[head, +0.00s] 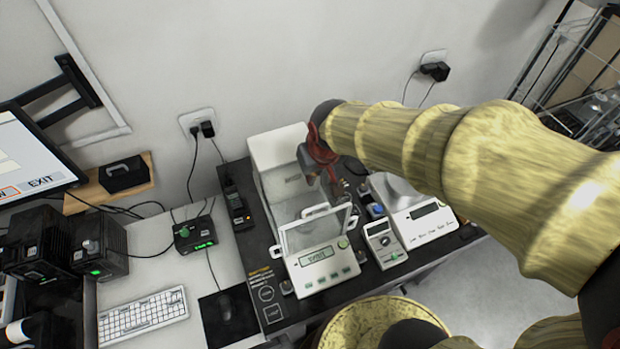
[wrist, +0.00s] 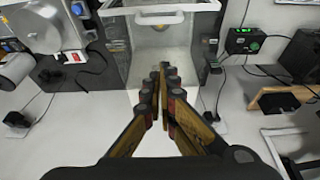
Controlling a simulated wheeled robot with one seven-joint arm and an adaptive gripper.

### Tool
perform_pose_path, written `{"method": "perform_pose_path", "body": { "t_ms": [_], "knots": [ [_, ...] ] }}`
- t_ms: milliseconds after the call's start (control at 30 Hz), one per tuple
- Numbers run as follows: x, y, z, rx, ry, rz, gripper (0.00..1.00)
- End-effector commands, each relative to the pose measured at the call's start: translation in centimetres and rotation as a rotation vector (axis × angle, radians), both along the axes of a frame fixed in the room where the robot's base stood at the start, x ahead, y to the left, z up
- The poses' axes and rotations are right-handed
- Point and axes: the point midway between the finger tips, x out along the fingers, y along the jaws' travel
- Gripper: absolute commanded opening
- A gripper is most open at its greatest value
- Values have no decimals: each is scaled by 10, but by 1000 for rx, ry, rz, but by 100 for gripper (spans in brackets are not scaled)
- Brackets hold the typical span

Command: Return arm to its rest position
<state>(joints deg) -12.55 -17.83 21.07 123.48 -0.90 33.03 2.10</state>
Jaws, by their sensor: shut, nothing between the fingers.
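My arm (head: 430,140) reaches in from the right in the head view, with a yellow, wood-like cover. My gripper (head: 325,180) hangs above the right side of the glass-walled balance (head: 319,265). In the wrist view my gripper (wrist: 163,72) is shut, its fingertips together and empty. Beyond the fingertips there is the pale balance (wrist: 158,53), with a white-framed panel (wrist: 160,14) at the top edge. I cannot tell how far the fingers are from the balance.
A second scale (head: 418,215) and a small grey device (head: 384,243) stand right of the balance. A handheld meter (head: 237,205), a green-lit box (head: 194,234), a keyboard (head: 143,317) and a monitor (head: 30,160) are to the left. A wire rack (head: 575,70) stands at the far right.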

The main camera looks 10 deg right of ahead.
Motion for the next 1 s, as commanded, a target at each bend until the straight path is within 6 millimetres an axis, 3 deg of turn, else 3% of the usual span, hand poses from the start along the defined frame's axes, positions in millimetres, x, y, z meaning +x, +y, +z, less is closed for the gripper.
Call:
{"method": "perform_pose_path", "body": {
  "t_ms": [200, 467, 633, 800, 1000],
  "knots": [
    [-6, -1, 17, 0, -2, 0, 0],
    [-11, -2, 16, -5, 16, 4, 0],
    [-50, -12, 8, -24, 97, 11, 0],
    [-95, -36, -1, -21, 93, -28, 0],
    [-132, -60, -12, -8, 38, -82, 0]
  ]
}}
